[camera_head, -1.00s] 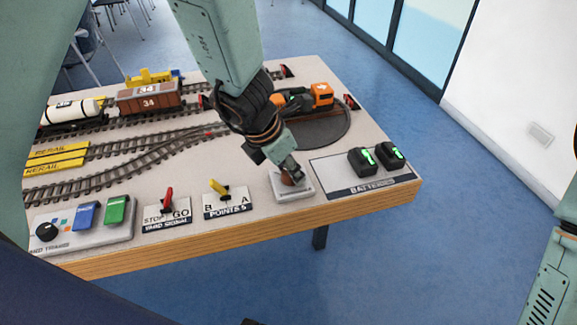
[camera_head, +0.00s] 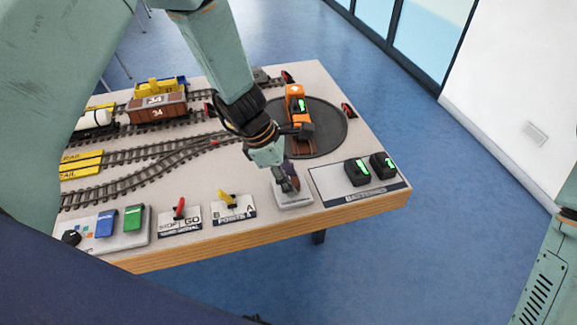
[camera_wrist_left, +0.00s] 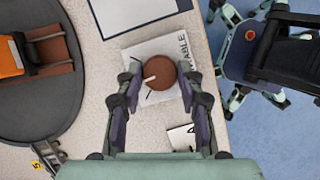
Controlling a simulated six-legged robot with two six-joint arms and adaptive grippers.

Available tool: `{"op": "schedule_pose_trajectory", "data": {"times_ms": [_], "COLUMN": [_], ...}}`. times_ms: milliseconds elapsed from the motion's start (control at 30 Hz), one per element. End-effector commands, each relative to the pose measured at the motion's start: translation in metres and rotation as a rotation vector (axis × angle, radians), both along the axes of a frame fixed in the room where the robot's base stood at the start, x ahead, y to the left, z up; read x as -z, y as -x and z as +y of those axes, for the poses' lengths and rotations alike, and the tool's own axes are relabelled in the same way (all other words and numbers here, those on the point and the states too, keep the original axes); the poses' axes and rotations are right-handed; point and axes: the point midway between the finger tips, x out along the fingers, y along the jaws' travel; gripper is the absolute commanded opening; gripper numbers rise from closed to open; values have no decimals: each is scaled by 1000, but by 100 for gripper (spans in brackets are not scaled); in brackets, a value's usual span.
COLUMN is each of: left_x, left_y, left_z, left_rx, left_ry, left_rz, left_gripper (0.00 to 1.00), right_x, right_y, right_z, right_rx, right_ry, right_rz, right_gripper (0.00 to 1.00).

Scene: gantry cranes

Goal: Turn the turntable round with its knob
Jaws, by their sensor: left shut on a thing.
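The turntable (camera_head: 332,115) is a dark round disc at the right of the layout, with an orange locomotive (camera_head: 295,98) on its bridge track. The locomotive now points toward the back of the table. The brown round knob (camera_wrist_left: 160,92) with a pale pointer line sits on a pale labelled plate (camera_head: 295,201) at the front edge. My left gripper (camera_head: 291,187) comes down on it from above, and its fingers hide most of the knob in the head view. In the left wrist view its two fingers (camera_wrist_left: 160,77) are on either side of the knob, shut on it. My right gripper is out of view.
A batteries panel (camera_head: 345,196) with two green-lit black batteries is right of the knob. The yellow points lever (camera_head: 228,197) and red signal lever (camera_head: 180,208) are to the left. Tracks with a brown wagon (camera_head: 155,110) lie behind. Blue floor is open beyond the right edge.

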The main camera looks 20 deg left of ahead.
Motion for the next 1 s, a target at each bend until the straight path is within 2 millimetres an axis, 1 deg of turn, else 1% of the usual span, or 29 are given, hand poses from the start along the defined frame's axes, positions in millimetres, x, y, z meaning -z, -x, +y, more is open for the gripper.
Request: {"op": "schedule_pose_trajectory", "data": {"times_ms": [33,100,400,700,1000], "left_x": [-4,-3,-1,1,1], "left_y": [0,0,-2,-3,-3], "left_z": [0,0,0,-1,-1], "left_rx": [46,111,397,651,819], "left_ry": [1,1,0,0,1], "left_rz": [4,4,3,3,3], "left_gripper": [6,6,6,6,6], "right_x": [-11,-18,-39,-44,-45], "right_y": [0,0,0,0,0], "right_z": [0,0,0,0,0], "right_rx": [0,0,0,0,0], "right_ry": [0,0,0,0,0], "right_rz": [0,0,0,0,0], "right_gripper": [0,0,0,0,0]}}
